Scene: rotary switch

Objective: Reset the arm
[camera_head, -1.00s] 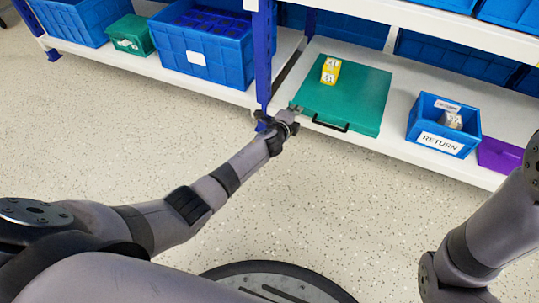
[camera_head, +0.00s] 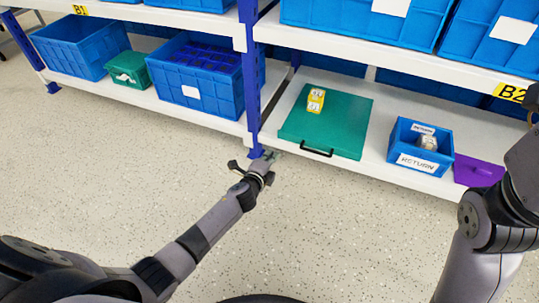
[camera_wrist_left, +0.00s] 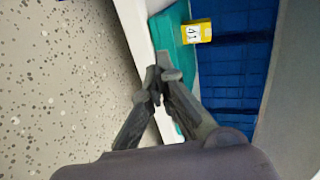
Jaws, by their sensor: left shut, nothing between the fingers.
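My left gripper (camera_head: 268,158) is in front of the lower shelf's front edge, close to the blue upright, left of the green case (camera_head: 335,125) with its black handle. In the left wrist view its fingertips (camera_wrist_left: 157,82) are together with nothing between them. A yellow rotary switch box (camera_head: 316,100) lies on top of the green case and also shows in the left wrist view (camera_wrist_left: 196,32). My right arm is at the right edge of the head view; its gripper is not visible.
A blue RETURN bin (camera_head: 420,163) holding small pale items stands right of the case, with a purple flat thing (camera_head: 478,171) beside it. Blue bins (camera_head: 195,92) and a green bin (camera_head: 130,74) stand left on the lower shelf (camera_head: 375,168). The speckled floor (camera_head: 120,170) is clear.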

